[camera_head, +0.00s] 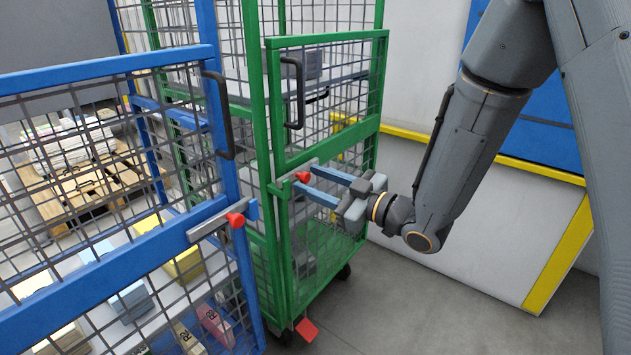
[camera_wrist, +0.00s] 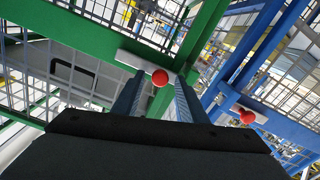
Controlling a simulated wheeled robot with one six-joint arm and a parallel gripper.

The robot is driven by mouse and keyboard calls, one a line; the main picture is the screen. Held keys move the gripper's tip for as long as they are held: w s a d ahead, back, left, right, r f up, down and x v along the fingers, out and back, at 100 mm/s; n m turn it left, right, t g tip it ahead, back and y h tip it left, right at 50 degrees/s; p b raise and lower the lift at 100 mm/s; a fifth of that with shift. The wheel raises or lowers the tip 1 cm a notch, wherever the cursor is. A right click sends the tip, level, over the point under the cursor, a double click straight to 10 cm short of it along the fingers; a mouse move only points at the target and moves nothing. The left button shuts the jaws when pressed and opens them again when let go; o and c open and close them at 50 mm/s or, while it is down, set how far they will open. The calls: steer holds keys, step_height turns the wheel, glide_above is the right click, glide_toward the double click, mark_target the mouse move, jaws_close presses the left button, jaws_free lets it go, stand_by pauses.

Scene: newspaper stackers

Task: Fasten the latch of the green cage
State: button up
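The green cage (camera_head: 270,130) stands in the middle of the head view, and its frame also crosses the wrist view (camera_wrist: 205,30). Its latch is a grey bar with a red knob (camera_head: 302,177) on the front door frame. The knob also shows in the wrist view (camera_wrist: 160,77). My gripper (camera_head: 305,178) reaches in from the right with its two fingers apart. In the wrist view, my fingertips (camera_wrist: 159,82) are on either side of the knob, with gaps visible. Whether either finger touches the latch, I cannot tell.
A blue cage (camera_head: 130,255) stands close on the left, with its own red latch knob (camera_head: 236,220). The green door has a black handle (camera_head: 292,92). A red pedal (camera_head: 307,330) is near the floor. A yellow-edged white wall (camera_head: 480,215) is behind my arm. Grey floor is clear at front right.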

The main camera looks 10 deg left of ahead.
steer(key=shift+d, duration=0.1)
steer(key=v, duration=0.7)
steer(key=shift+s+d, duration=0.15)
steer(key=shift+d, duration=0.15)
